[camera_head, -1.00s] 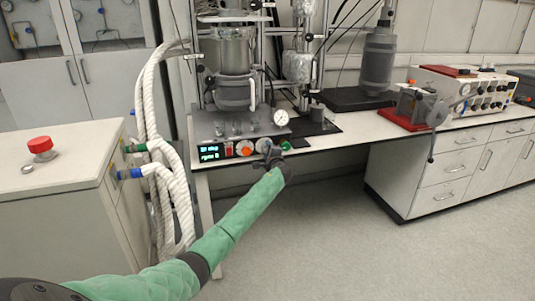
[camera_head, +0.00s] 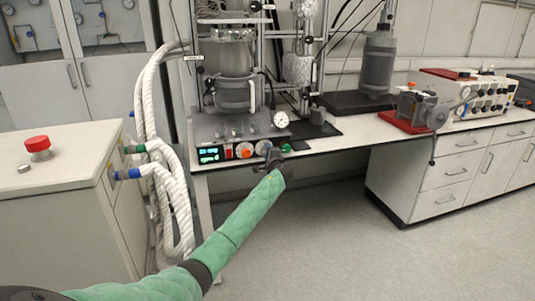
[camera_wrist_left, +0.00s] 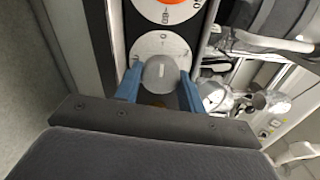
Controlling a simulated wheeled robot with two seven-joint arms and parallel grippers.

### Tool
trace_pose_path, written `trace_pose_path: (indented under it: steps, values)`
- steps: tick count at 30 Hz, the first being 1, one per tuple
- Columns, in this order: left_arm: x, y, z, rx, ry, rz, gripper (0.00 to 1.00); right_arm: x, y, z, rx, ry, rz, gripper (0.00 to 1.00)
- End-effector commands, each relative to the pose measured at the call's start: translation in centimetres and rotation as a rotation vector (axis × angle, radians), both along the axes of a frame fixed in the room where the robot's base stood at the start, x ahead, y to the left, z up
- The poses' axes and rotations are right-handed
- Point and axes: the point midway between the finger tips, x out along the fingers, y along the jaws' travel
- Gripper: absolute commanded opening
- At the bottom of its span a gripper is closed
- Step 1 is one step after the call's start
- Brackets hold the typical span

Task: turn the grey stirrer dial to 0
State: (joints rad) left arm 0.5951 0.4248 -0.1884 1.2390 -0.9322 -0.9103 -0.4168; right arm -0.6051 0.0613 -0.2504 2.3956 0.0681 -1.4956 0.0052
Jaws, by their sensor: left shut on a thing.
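The grey stirrer dial (camera_wrist_left: 160,73) sits on a white scale disc (camera_wrist_left: 160,45) in the left wrist view, with a pale line across its cap. A 0 shows on the disc's upper right; the rest of the scale is partly hidden. The blue fingers of my left gripper (camera_wrist_left: 159,90) are shut on the dial, one on each side. In the head view, my left gripper (camera_head: 271,158) is at the front panel, and the white disc (camera_head: 262,147) shows just left of it. The dial itself is mostly hidden there. My right gripper is out of view.
The reactor vessel (camera_head: 234,75) and gauge (camera_head: 281,119) stand above. Floor below the arm is clear.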

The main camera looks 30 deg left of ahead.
Motion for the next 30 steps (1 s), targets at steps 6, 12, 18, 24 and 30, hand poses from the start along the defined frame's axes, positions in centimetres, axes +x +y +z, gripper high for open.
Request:
trace_pose_path:
  steps: [6, 12, 18, 24, 30]
  values:
    - [-0.1, 0.0, -0.2, -0.001, 0.002, 0.001, 0.61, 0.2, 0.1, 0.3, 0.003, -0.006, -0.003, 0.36]
    - [0.0, 0.0, -0.1, 0.000, 0.001, 0.000, 0.61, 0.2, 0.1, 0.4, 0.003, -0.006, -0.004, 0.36]
    - [-1.0, -1.2, -0.3, -0.001, -0.001, -0.002, 0.61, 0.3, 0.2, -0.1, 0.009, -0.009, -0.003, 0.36]
    - [-3.1, -3.5, -0.4, -0.001, 0.001, -0.001, 0.61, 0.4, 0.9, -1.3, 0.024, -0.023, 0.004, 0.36]
    - [-4.6, -5.3, -0.3, -0.002, 0.001, 0.000, 0.61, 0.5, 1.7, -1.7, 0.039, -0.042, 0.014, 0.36]
